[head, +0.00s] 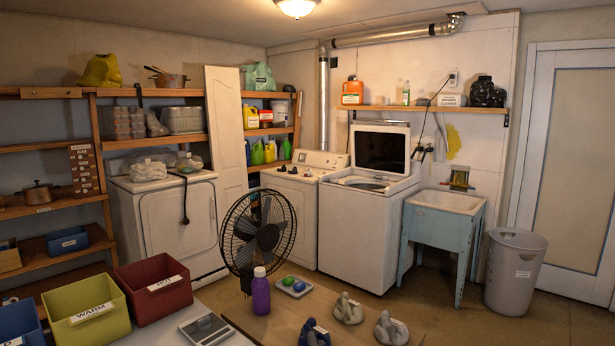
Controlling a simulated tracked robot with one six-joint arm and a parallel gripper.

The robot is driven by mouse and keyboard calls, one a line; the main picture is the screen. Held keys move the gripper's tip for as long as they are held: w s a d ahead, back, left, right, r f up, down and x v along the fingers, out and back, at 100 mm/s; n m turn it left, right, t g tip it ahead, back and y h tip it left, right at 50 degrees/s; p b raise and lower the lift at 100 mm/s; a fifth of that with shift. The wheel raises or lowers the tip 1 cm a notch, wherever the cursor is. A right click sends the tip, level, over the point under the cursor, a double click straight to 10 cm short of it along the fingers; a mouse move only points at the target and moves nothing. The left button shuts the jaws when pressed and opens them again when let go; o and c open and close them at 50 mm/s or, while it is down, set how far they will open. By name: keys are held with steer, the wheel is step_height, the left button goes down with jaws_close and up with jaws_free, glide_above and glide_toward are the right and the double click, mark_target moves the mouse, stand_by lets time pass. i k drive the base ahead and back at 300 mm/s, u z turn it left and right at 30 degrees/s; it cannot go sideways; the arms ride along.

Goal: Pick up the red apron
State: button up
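I see no red apron in the head view. The nearest red item is a dark red bin (139,311) with a white label, on the table at the lower left, and it is not an apron. The utility sink (452,200) has a white basin on a pale blue stand and is at the right, between the open washer and a grey bin. My gripper is not in view.
A yellow-green bin (97,336), purple bottle (260,296), black fan (259,236) and several grey lumpy items (347,310) are near the front. The open-lidded washer (352,240) stands behind. A grey waste bin (515,280) is near the door (573,160). Floor at lower right is clear.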

mark_target(309, 174)
steer(key=z, duration=1.1)
steer(key=i, duration=2.8)
